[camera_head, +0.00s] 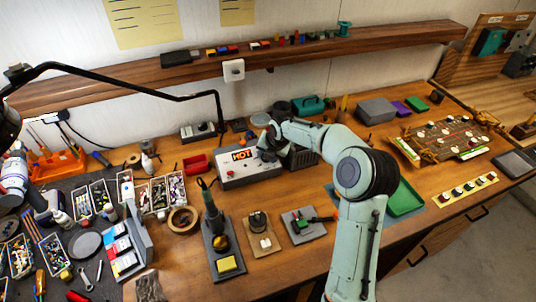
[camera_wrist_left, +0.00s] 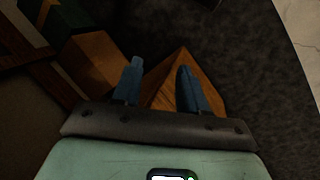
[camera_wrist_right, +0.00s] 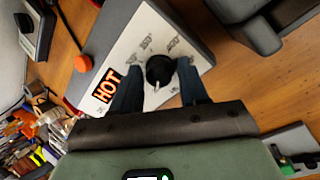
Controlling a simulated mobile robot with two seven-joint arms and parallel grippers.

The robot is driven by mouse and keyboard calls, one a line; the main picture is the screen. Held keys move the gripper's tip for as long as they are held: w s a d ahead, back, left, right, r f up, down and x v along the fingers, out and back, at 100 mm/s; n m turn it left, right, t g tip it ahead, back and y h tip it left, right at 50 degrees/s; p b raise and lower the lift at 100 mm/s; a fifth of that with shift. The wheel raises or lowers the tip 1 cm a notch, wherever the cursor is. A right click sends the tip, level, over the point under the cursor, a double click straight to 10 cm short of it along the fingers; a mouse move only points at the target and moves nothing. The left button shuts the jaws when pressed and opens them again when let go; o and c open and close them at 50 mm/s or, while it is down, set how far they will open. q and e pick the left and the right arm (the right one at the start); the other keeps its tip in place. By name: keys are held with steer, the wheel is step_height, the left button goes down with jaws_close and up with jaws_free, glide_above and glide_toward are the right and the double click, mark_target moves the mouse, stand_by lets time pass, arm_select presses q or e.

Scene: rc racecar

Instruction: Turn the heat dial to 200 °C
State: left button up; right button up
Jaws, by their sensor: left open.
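The heat dial (camera_wrist_right: 159,69) is a round black knob with a pale pointer, on a light-grey box (camera_head: 238,177) with an orange "HOT" label (camera_head: 242,155). My right gripper (camera_wrist_right: 160,78) is open, with one dark finger on each side of the dial and small gaps showing. In the head view my right gripper (camera_head: 267,147) is over the box's right end and largely hides the dial. My left gripper (camera_wrist_left: 158,84) is open and empty, away from the bench objects.
A red button (camera_wrist_right: 83,63) is on the box. A soldering iron stand (camera_head: 222,247), a tape roll (camera_head: 183,219) and a red tray (camera_head: 196,164) are near the box. A dark grey block (camera_head: 300,155) stands close on its right. Parts trays crowd the left.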

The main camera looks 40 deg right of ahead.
arm_select(q)
steer(key=shift+s+f+b, duration=0.45)
steer(key=shift+s+f, duration=0.15)
steer(key=shift+s, duration=0.2)
arm_select(e)
steer(key=v, duration=1.3)
steer(key=shift+r, duration=0.2)
arm_select(q)
steer(key=shift+s, duration=0.15)
arm_select(e)
steer(key=shift+s+f, duration=0.1)
